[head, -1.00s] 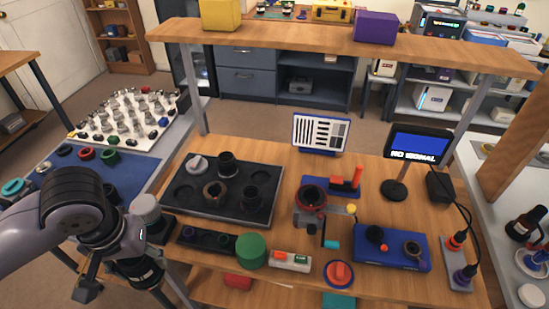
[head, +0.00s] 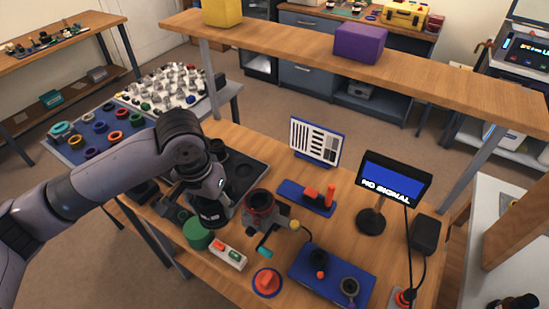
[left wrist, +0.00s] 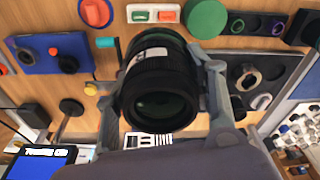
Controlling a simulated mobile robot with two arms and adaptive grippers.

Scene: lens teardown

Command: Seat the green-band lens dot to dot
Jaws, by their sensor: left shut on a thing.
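My left gripper (left wrist: 163,88) is shut on a black lens barrel (left wrist: 158,85), one finger on each side of it. In the head view my left gripper (head: 212,212) hangs over the bench, just left of a stand with a red-rimmed round mount (head: 262,201). The barrel mostly hides behind the gripper there. In the left wrist view the barrel covers the middle of the bench. My right gripper is out of view.
A black tray (head: 255,172) lies behind the left gripper. A green cylinder (head: 197,233), a button box (head: 229,256), a red knob (head: 267,281) and a blue box (head: 330,278) line the front. A monitor (head: 392,180) and a striped chart (head: 315,143) stand behind; a shelf crosses above.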

